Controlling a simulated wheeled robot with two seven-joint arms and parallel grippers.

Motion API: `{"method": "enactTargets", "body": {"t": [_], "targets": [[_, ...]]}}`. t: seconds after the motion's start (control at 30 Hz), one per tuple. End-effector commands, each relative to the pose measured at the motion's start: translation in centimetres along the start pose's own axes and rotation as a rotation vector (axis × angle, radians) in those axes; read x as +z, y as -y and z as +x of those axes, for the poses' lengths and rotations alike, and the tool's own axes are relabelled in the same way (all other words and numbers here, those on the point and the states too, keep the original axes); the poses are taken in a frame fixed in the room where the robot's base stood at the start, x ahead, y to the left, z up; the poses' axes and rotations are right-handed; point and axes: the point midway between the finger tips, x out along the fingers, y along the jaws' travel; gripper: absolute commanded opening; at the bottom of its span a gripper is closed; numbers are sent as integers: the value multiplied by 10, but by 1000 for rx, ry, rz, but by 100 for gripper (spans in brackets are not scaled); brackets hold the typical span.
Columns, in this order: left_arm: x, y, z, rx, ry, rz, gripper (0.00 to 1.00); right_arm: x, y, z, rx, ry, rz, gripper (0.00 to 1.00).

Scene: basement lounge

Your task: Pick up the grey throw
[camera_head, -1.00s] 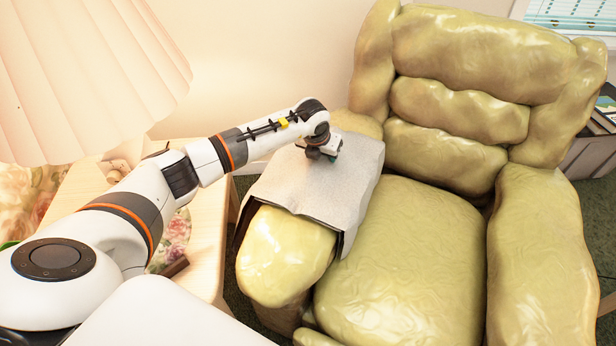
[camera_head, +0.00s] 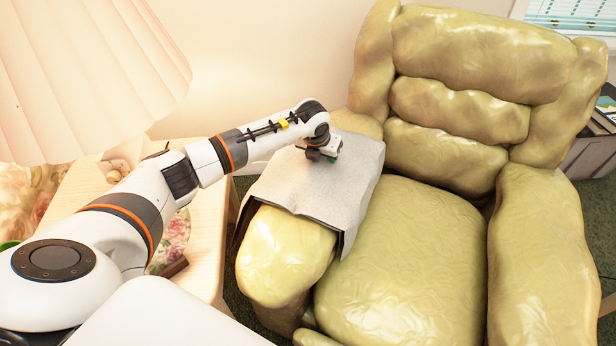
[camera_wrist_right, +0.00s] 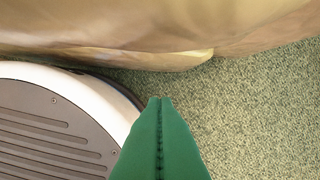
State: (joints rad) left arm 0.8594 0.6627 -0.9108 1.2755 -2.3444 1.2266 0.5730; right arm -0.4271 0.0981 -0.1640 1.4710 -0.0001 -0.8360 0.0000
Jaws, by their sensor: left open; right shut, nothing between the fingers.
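The grey throw (camera_head: 312,187) lies draped over the left arm of the olive-yellow armchair (camera_head: 410,255) in the head view, its edges hanging down both sides. My left gripper (camera_head: 322,156) is open and points down at the top of the throw, near its far part. Its fingertips are mostly hidden by the wrist, so I cannot tell whether they touch the cloth. In the right wrist view, my right gripper (camera_wrist_right: 160,100) shows as two green fingers shut together with nothing between them, over the carpet.
A pleated lampshade (camera_head: 85,75) fills the upper left, above a light wooden side table (camera_head: 205,235). A dark side unit (camera_head: 592,150) stands behind the chair at right. Green carpet (camera_wrist_right: 255,110) lies below the right gripper, with the yellowish upholstery (camera_wrist_right: 150,30) close ahead.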

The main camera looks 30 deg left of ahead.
Motion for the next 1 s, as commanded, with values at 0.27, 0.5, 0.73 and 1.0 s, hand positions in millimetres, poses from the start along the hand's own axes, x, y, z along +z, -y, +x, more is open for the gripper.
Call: {"method": "enactTargets", "body": {"t": [0.27, 0.5, 0.73, 1.0], "targets": [[0, 0, 0, 0, 0, 0, 23, -2, 0, 1, -1, -5, 0, 0], [-1, 0, -1, 0, -2, 0, 0, -4, 1, 2, -1, -9, 1, 0], [-1, 0, -1, 0, -2, 0, 0, -4, 1, 2, -1, -10, 1, 0], [-5, 0, -10, 0, -3, 0, 0, -16, -1, 11, 2, -21, -3, 0]]}}
